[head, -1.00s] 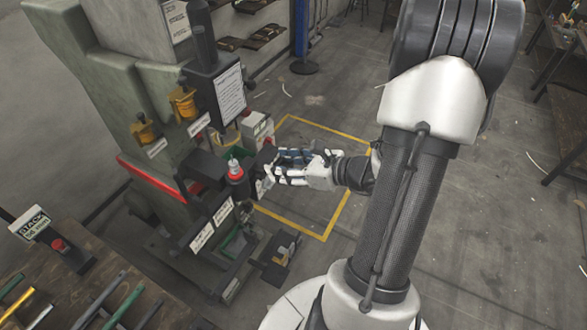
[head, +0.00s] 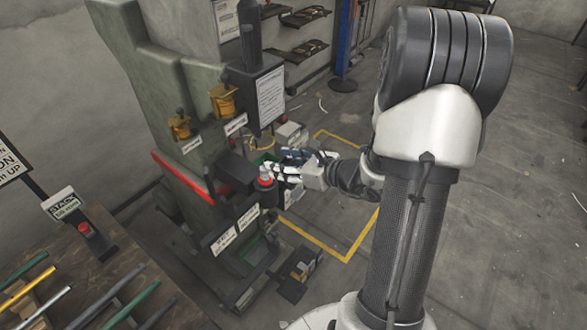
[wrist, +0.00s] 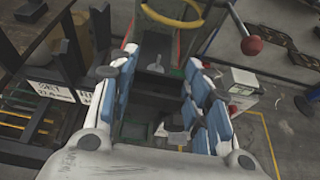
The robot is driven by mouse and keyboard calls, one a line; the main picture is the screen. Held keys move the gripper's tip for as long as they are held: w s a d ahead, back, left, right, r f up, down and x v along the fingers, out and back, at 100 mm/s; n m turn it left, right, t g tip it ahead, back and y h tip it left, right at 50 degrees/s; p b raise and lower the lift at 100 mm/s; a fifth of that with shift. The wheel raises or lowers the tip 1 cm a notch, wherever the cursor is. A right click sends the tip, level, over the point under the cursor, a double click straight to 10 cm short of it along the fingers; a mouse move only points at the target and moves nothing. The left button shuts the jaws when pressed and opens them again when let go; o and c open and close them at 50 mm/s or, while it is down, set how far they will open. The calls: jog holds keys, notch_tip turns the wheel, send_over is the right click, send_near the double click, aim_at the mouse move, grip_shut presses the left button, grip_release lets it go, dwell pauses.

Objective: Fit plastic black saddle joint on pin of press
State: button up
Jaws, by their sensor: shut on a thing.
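The press is the tall grey-green machine (head: 170,110) left of centre in the head view. Its pin (head: 265,174) is a small silver post with a red ring on a black base; what seems to be the same post shows in the wrist view (wrist: 158,62), just beyond the fingertips. My gripper (head: 283,166) is beside and slightly behind the pin in the head view. In the wrist view its blue-padded fingers (wrist: 158,90) stand either side of a dark part, which I take to be the black saddle joint (wrist: 155,86). Its outline is hard to make out; I cannot tell whether it touches the pin.
A black press head with a white notice (head: 270,97) hangs above the pin. A red-balled lever (wrist: 252,45) is at the right in the wrist view. A table with coloured rods (head: 110,285) is at lower left. Open floor with yellow lines lies right.

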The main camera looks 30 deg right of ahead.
jog(key=b, duration=0.1)
send_over(265, 168)
dwell(0.6)
jog(key=shift+s, duration=0.1)
jog(key=shift+b, duration=0.5)
dwell(1.2)
jog(key=shift+f+b, duration=0.6)
jog(key=shift+f, duration=0.4)
jog(key=shift+f, duration=0.9)
jog(key=o, duration=1)
